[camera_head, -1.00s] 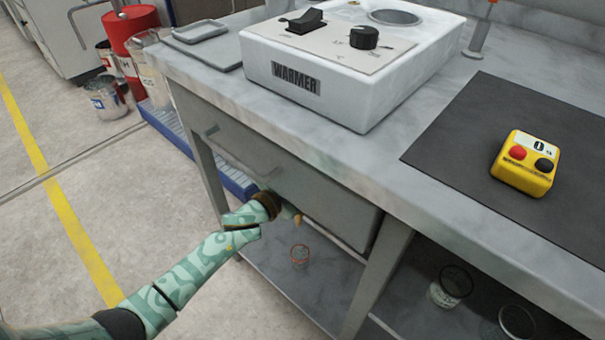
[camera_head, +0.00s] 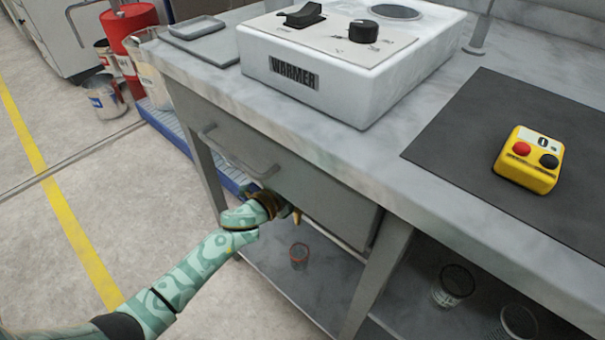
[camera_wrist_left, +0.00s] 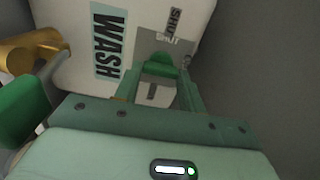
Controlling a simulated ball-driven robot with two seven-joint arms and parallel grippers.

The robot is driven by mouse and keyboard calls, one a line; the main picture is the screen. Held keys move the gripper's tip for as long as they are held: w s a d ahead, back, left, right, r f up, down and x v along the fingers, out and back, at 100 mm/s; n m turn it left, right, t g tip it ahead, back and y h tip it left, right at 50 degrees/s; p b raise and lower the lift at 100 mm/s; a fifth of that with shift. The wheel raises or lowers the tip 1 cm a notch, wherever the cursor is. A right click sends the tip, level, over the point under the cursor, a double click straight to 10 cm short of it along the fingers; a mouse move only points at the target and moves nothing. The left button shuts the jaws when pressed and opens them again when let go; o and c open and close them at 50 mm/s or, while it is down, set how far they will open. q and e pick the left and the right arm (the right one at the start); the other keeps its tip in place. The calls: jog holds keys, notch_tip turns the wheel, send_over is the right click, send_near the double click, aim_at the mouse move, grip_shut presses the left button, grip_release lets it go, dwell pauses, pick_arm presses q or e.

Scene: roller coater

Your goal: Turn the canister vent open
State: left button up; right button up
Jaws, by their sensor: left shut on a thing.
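In the left wrist view a white canister (camera_wrist_left: 68,62) carries a dark "WASH" label. In the head view my left gripper (camera_head: 290,212) reaches below the drawer at the bench front. The canister is hidden there. My right gripper is in neither view.
A brass fitting (camera_wrist_left: 28,52) and a larger green part (camera_wrist_left: 22,112) are left of the fingers. The drawer (camera_head: 285,180) and bench leg (camera_head: 375,275) are close to my left arm. A warmer (camera_head: 350,60) and yellow button box (camera_head: 530,160) stand on the bench.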

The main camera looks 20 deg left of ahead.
pick_arm(q)
jog(key=shift+s+f+m, duration=0.1)
jog(key=shift+f+m, duration=0.05)
jog(key=shift+m, duration=0.15)
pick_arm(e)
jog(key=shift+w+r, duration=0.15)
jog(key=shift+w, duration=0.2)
pick_arm(q)
jog(key=o, duration=1)
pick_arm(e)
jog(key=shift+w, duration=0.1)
